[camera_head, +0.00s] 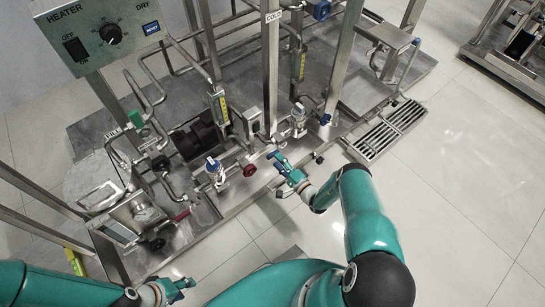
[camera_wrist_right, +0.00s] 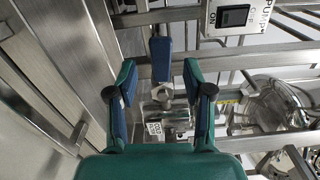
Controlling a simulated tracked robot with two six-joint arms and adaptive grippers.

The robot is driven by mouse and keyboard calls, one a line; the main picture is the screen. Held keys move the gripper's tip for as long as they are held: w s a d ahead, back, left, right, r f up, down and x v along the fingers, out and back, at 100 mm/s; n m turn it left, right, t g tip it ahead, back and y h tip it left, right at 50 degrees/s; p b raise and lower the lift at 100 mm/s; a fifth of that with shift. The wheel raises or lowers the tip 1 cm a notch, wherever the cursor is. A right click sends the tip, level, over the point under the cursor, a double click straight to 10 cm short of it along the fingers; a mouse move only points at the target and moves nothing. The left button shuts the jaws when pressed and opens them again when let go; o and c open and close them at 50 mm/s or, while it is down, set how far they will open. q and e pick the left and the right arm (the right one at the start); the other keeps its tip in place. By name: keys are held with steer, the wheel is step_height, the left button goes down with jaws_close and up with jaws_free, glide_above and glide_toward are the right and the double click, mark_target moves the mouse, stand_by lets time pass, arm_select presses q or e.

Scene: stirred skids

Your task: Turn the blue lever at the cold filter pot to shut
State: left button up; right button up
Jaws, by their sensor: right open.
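The blue lever (camera_wrist_right: 160,60) shows in the right wrist view, standing lengthwise above a metal valve body (camera_wrist_right: 166,112). My right gripper (camera_wrist_right: 158,80) is open around it, one finger to each side, with visible gaps. In the head view my right gripper (camera_head: 279,162) is at the skid's front edge, in front of two filter pots, the right one (camera_head: 298,119) and the left one (camera_head: 214,171). I cannot make out the lever clearly there. My left gripper (camera_head: 178,288) is low at the front left, away from the pots; its opening is unclear.
A COLD sign (camera_head: 272,16) is on a post behind the pots. A red knob (camera_head: 250,170) is left of my right gripper. A heater box (camera_head: 98,32) stands at the upper left. A pump switch (camera_wrist_right: 235,17) and pipes crowd the wrist view. The tiled floor (camera_head: 465,190) at right is clear.

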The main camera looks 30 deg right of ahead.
mark_target(272, 155)
steer(key=shift+w+a+b, duration=0.2)
steer(key=shift+w+b, duration=0.35)
steer(key=shift+w, duration=1.7)
jaws_close()
